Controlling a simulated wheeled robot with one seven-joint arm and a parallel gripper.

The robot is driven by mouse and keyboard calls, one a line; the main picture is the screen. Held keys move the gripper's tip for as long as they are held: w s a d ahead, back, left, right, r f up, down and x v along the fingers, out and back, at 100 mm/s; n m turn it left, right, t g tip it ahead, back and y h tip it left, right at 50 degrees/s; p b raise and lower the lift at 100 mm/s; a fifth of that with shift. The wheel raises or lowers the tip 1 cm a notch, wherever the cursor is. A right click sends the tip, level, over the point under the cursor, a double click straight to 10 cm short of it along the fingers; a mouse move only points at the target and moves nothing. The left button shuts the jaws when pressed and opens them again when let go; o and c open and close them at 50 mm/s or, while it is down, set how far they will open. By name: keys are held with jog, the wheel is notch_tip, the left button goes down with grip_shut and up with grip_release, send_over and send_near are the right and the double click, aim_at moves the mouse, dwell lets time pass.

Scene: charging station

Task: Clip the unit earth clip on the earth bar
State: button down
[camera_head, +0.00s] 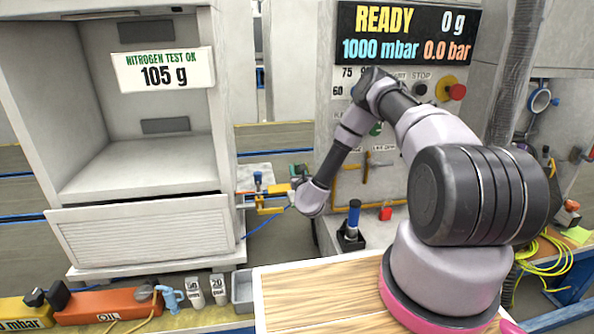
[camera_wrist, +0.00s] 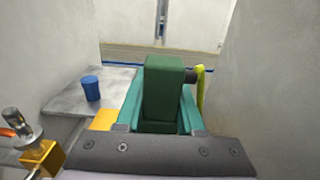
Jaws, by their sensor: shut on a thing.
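My gripper (camera_head: 297,181) is beside the right edge of the open white cabinet, next to brass-yellow fittings. In the wrist view my gripper (camera_wrist: 160,112) has its teal fingers on both sides of a dark green block, which I take to be the unit earth clip (camera_wrist: 164,88). The clip stands upright between the fingers. A yellow-green piece (camera_wrist: 200,88) and a dark round end show just right of it. The clip's jaw end is hidden. I cannot pick out the earth bar for certain; an orange-yellow plate (camera_wrist: 104,120) lies left of the fingers.
A small grey shelf (camera_wrist: 62,104) holds a blue cup (camera_wrist: 91,88). A brass block (camera_wrist: 42,160) with a silver knob is at lower left. Pale walls flank my gripper on both sides. The control panel (camera_head: 395,175) stands right, a blue-handled part (camera_head: 353,217) below.

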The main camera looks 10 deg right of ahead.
jog(key=shift+f, duration=2.05)
jog(key=shift+c, duration=2.2)
grip_release()
jog(key=s, duration=1)
jog(key=shift+s, duration=0.4)
